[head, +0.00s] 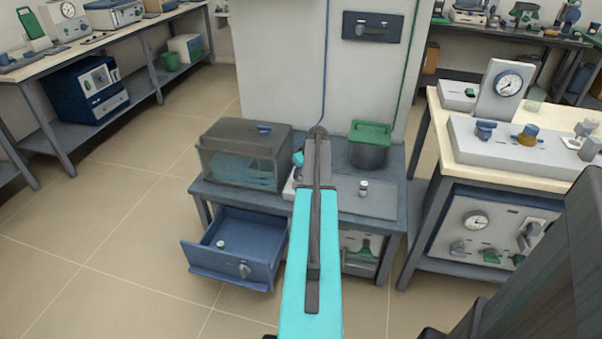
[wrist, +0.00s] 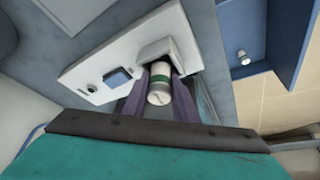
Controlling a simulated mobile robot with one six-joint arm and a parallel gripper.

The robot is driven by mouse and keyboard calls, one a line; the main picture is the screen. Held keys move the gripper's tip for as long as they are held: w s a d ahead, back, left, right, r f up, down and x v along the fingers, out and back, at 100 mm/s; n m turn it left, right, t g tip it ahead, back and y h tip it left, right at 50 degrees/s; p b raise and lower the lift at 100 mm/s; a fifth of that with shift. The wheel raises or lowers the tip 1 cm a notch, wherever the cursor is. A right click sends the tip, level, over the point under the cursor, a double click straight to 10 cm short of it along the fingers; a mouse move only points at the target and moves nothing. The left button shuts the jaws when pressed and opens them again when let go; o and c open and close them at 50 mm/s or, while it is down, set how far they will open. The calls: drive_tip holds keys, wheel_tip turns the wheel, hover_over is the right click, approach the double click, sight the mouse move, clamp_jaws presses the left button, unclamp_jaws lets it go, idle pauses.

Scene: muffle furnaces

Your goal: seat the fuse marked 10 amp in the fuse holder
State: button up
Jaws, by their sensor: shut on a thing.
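In the wrist view my gripper (wrist: 171,94) is shut on a fuse (wrist: 161,84), a white cylinder with a green band and a pale end cap. Its rating mark cannot be read. The fuse is close to a grey block, which looks like the fuse holder (wrist: 174,48), on a white plate (wrist: 98,58). I cannot tell whether the fuse touches the holder or is inside it. In the head view my arm hides the gripper, the held fuse and most of the white plate (head: 291,187).
A blue switch (wrist: 117,77) is on the plate. The open blue drawer (head: 258,268) holds a small white cylinder (head: 221,243). Another small cylinder (head: 363,188) stands on the bench (head: 385,205) at right. A clear-sided box (head: 232,172) and a green-lidded dark pot (head: 367,157) flank my arm.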

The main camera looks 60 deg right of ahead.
drive_tip(key=shift+s+a+f, duration=0.15)
drive_tip(key=shift+a+f, duration=0.05)
drive_tip(key=shift+f, duration=0.4)
drive_tip(key=o, duration=1.1)
drive_tip(key=shift+o, duration=0.2)
drive_tip(key=shift+v, duration=0.8)
drive_tip(key=v, duration=1.3)
drive_tip(key=shift+w+r+p, duration=0.2)
drive_tip(key=shift+p, duration=0.15)
drive_tip(key=shift+w+d, duration=0.1)
drive_tip(key=shift+d, duration=0.05)
